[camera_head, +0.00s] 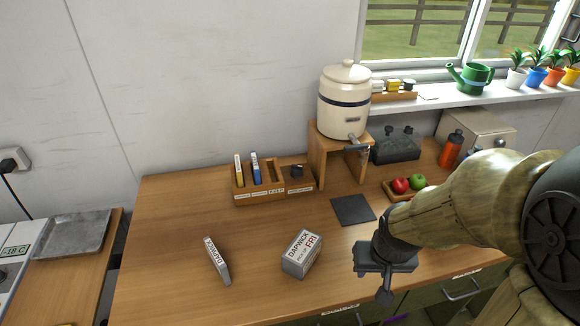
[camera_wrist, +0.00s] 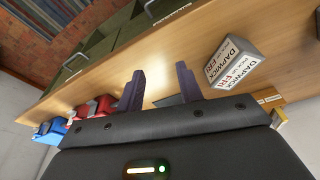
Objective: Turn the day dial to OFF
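A small dark knob (camera_head: 297,170) sits on the right end of the wooden rack (camera_head: 262,196), above a label too small to read. It may be the day dial; its setting cannot be made out. My gripper (camera_head: 384,284) hangs over the front right of the table, well right of and nearer than the knob. In the wrist view my gripper (camera_wrist: 159,84) has its two dark fingers apart with nothing between them. A box marked DAPWICK FRI (camera_head: 302,254) stands on the table left of my gripper and shows in the wrist view (camera_wrist: 235,64).
A dark mat (camera_head: 353,210) lies mid-table. A cream dispenser (camera_head: 345,100) stands on a wooden stand (camera_head: 318,160) right of the rack. The table's left side (camera_head: 165,220) is clear.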

